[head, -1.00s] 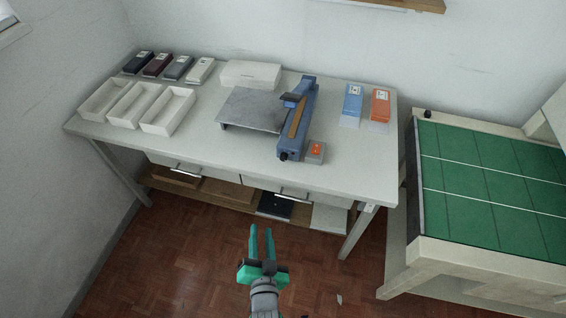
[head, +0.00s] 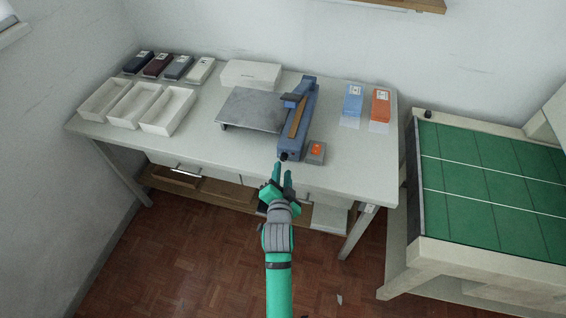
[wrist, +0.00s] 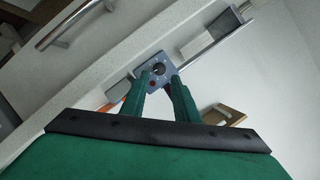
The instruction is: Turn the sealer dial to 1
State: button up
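The blue sealer (head: 304,112) lies lengthwise on the white table, its near end close to the front edge. Its dark round dial (head: 284,156) is on that near end. In the wrist view the dial (wrist: 158,69) faces me on the blue end plate, with small pale marks around it; its setting is too small to read. My gripper (head: 281,168) is just in front of the dial, at the table's front edge. In the wrist view my gripper (wrist: 159,82) has its green fingers apart, pointing at the dial with nothing between them. Whether a fingertip touches it I cannot tell.
A grey box with an orange top (head: 316,150) stands right beside the sealer's near end. A grey metal plate (head: 250,110) is to its left. White trays (head: 166,110) stand further left. Drawer handles (head: 187,172) project below the tabletop. The table's front right is clear.

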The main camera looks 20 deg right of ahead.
aim_at(283, 160)
jog(key=x, duration=0.4)
jog(key=shift+x, duration=0.8)
jog(key=shift+f, duration=0.1)
grip_shut()
